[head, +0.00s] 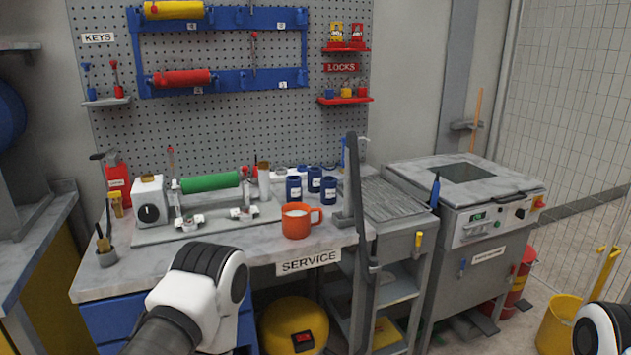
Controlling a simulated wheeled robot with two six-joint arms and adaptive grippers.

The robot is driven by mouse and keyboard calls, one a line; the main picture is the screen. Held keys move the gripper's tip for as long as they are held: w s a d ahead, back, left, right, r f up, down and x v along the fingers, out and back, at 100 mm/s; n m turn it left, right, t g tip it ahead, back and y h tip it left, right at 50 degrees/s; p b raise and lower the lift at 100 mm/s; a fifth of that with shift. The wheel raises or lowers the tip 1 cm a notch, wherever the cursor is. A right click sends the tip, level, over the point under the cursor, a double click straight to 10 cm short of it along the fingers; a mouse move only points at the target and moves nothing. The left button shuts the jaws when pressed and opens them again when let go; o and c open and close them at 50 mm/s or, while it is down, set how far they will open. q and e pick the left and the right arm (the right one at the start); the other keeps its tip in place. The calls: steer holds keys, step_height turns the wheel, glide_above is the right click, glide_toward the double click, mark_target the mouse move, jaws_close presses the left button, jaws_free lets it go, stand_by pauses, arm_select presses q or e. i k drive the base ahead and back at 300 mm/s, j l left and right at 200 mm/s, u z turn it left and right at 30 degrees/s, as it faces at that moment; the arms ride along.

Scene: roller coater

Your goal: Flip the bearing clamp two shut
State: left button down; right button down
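On the service bench (115,275) a grey base plate (150,236) carries a green roller (210,182). Two small white clamp-like blocks stand at the front of the plate, a left one (188,222) and a right one (243,212). Which of them is bearing clamp two, and whether either is open or shut, I cannot tell at this size. Thin upright levers with red tips stand at the roller's ends. Part of my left arm shows low in front of the bench and part of my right arm at the lower right corner. Neither gripper is visible.
An orange mug (296,222) and several blue jars (293,189) stand right of the plate. A dark upright bar (357,190) rises at the bench's right end. A pegboard (290,120) stands behind.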

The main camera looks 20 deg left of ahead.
mark_target(171, 150)
steer(key=k+j, duration=0.1)
steer(key=j, duration=1)
steer(key=k+j, duration=0.15)
steer(key=j, duration=0.95)
